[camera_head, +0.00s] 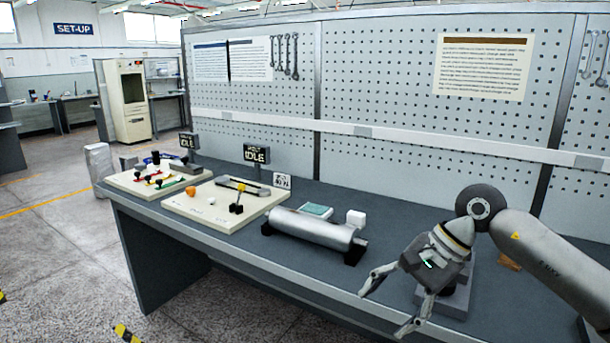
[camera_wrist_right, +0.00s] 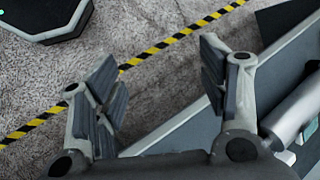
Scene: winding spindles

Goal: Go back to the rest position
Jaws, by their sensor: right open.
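My right gripper (camera_head: 387,307) is open and empty, above the front edge of the workbench at the right of the head view. Its two fingers stand wide apart in the right wrist view (camera_wrist_right: 168,92), with floor and the bench edge behind them. A metal spindle (camera_head: 312,228) lies across dark supports on the bench, left of the gripper and apart from it. Part of a metal cylinder, seemingly this spindle, shows at the right of the wrist view (camera_wrist_right: 295,108). My left gripper is not in view.
The grey workbench (camera_head: 230,245) carries two cream panels (camera_head: 205,218) with small levers and IDLE signs (camera_head: 257,154). A white cube (camera_head: 356,218) and a teal-topped item (camera_head: 316,210) lie behind the spindle. A perforated board (camera_head: 380,90) closes the back. Floor is open at left.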

